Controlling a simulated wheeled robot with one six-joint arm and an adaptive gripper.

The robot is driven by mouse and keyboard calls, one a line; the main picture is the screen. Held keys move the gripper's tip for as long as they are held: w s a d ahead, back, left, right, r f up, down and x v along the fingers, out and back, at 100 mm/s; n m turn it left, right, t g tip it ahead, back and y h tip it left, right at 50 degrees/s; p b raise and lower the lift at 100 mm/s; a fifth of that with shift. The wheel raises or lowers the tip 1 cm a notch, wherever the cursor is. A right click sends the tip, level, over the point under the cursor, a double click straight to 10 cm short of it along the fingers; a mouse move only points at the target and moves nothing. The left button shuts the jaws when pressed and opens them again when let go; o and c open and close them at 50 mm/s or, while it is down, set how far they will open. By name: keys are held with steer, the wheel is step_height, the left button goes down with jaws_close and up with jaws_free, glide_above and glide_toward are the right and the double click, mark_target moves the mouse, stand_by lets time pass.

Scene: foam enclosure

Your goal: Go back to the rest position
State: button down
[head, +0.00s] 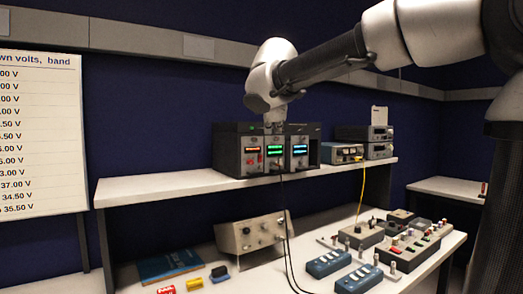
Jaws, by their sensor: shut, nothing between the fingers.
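My arm reaches in from the upper right, and its pale wrist (270,75) hangs in front of the upper shelf. My gripper (277,140) points down below the wrist, in front of the dark instrument rack (232,152). It is shut and holds nothing. Its fingertips are small and hard to make out against the rack, and I cannot tell whether they touch it. The rack shows an orange, a green and a blue display.
The upper shelf (150,187) also holds bench instruments (343,153). The lower bench has a knobbed metal box (252,234), blue switch boxes (328,263), a blue book (168,265) and dark cables (287,240). A voltage chart (40,140) stands left.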

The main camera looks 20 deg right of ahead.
steer(key=shift+m, duration=0.3)
steer(key=s+d+f+m+g+y, duration=0.1)
steer(key=s+d+f+m+g, duration=0.3)
steer(key=s+f, duration=0.55)
steer(key=s+d+f+m+g+y, duration=0.1)
steer(key=s+d+f+m+g, duration=0.25)
steer(key=s+f+m, duration=0.4)
steer(key=s+d+f+m, duration=0.2)
steer(key=s+f, duration=0.2)
steer(key=s, duration=0.3)
steer(key=s+d+f+m+y, duration=0.1)
steer(key=s+d+f+m, duration=0.1)
steer(key=s, duration=0.5)
step_height(320, 180, down, 2)
steer(key=shift+d+f, duration=0.2)
steer(key=shift+d, duration=0.65)
